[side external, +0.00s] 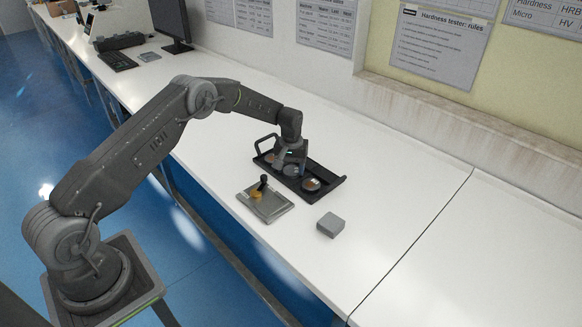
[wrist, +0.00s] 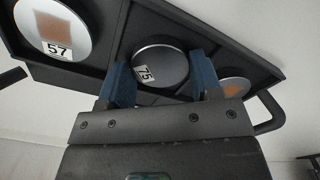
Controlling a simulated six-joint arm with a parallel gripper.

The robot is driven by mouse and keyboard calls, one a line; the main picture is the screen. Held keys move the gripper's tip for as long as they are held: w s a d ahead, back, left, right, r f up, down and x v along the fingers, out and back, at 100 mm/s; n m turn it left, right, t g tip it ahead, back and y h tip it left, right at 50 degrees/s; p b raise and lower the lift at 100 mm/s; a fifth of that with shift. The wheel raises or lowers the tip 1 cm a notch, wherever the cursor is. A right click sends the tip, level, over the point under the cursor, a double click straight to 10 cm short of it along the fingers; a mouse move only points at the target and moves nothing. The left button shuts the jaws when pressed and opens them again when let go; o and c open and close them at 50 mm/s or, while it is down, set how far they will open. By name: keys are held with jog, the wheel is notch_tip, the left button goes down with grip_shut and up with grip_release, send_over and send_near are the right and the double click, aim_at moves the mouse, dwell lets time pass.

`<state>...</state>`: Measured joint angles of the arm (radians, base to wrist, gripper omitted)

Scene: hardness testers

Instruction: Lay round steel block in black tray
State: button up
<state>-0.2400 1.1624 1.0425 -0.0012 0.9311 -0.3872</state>
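The black tray (side external: 331,187) lies on the white bench in the side view, with a loop handle at its left end. My gripper (wrist: 162,75) points down over the middle of the tray. Two other round blocks with copper-coloured squares sit in the tray, one labelled "57" (wrist: 52,28) and one by the handle (wrist: 236,88).
A flat metal plate (side external: 276,210) with a black-handled, brass-coloured piece stands in front of the tray. A grey square block (side external: 330,225) lies to the right of the plate. The bench on the right is clear. A monitor and keyboard (side external: 118,61) are far left; the wall is behind.

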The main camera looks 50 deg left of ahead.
jog(key=shift+o, duration=0.7)
jog(key=shift+s+f, duration=0.15)
jog(key=shift+f, duration=0.15)
notch_tip(320, 180, up, 13)
notch_tip(320, 180, up, 10)
jog(key=m+t, duration=0.1)
send_over(291, 170)
jog(key=s+d, duration=0.4)
jog(key=s, duration=0.1)
jog(key=s+d+r+m+t, duration=0.2)
jog(key=s+d+r, duration=0.2)
jog(key=s+r, duration=0.4)
jog(key=s+d+m+t, duration=0.1)
jog(key=s+d+m, duration=0.1)
jog(key=s, duration=1)
jog(key=s+d+m+t, duration=0.1)
jog(key=s+d, duration=0.3)
jog(key=s, duration=0.8)
jog(key=shift+r+m+t, duration=0.25)
jog(key=shift+m+t, duration=0.05)
jog(key=shift+m, duration=0.3)
